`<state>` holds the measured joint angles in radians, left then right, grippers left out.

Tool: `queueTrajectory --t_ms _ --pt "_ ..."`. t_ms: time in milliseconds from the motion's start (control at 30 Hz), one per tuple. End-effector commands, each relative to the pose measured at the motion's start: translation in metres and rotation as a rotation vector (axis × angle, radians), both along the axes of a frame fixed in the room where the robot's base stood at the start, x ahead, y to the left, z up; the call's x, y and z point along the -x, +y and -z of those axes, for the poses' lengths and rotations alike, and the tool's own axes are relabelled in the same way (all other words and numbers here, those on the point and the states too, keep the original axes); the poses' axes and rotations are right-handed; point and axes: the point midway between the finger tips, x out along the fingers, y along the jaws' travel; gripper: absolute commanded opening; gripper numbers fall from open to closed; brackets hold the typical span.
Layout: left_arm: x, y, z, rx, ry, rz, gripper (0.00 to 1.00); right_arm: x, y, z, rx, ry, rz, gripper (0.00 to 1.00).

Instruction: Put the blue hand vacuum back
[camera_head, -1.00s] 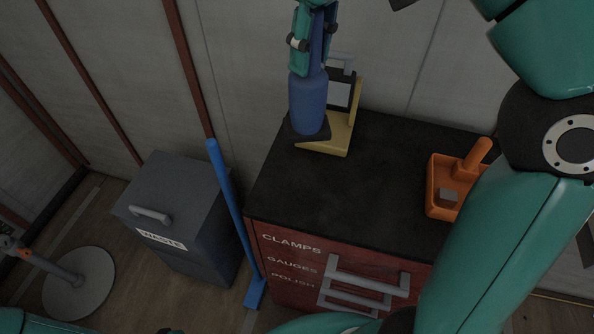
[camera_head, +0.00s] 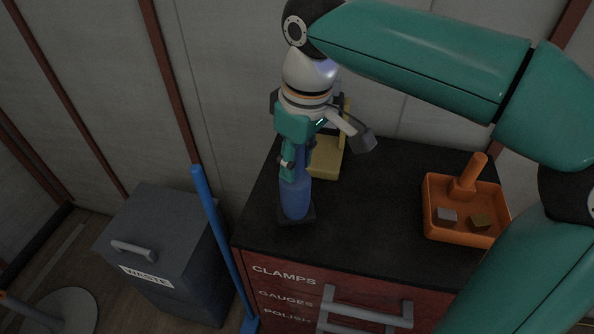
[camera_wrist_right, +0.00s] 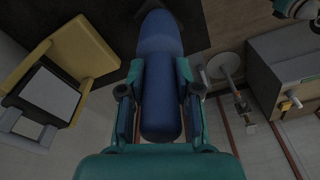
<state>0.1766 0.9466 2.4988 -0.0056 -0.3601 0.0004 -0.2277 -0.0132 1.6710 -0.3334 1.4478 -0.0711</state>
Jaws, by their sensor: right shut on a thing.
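The blue hand vacuum (camera_head: 295,197) is upright, with a dark flat foot at its lower end, over the left part of the cabinet's black top (camera_head: 370,215). I cannot tell whether the foot touches the top. My right gripper (camera_head: 298,163) is shut on the vacuum's upper part from above. In the right wrist view the gripper (camera_wrist_right: 160,92) has a finger on each side of the blue body (camera_wrist_right: 160,55). A yellow stand (camera_head: 325,158) is just behind the vacuum, partly hidden by my right arm; it shows with a pale panel in the wrist view (camera_wrist_right: 80,62). My left gripper is not in view.
An orange dustpan (camera_head: 434,226) with small blocks in it lies on the right of the top. The red cabinet front (camera_head: 280,290) has grey handles. A blue pole (camera_head: 210,215) leans left of the cabinet, beside a grey waste bin (camera_head: 165,220). The top's middle is clear.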

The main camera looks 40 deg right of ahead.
Motion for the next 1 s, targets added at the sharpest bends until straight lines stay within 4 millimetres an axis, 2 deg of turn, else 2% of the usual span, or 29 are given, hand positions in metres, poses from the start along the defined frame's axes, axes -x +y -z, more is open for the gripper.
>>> queueTrajectory --t_ms 100,200,567,600,733,1000 --pt "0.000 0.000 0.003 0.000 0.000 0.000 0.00 0.000 -0.001 0.017 0.001 0.000 0.001 0.00" --pt "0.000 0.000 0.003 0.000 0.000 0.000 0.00 0.000 0.000 0.025 0.000 -0.002 0.001 0.00" --pt "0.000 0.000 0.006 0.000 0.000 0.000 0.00 -0.001 0.000 0.028 0.000 -0.002 0.000 0.00" --pt "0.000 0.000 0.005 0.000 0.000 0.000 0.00 0.000 0.000 0.029 0.000 0.000 -0.001 0.36" --pt "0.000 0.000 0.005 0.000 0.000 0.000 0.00 0.000 0.000 0.028 0.000 0.001 -0.001 0.57" --pt "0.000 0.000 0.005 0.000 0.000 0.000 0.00 0.000 0.000 0.028 0.000 0.001 -0.001 0.57"
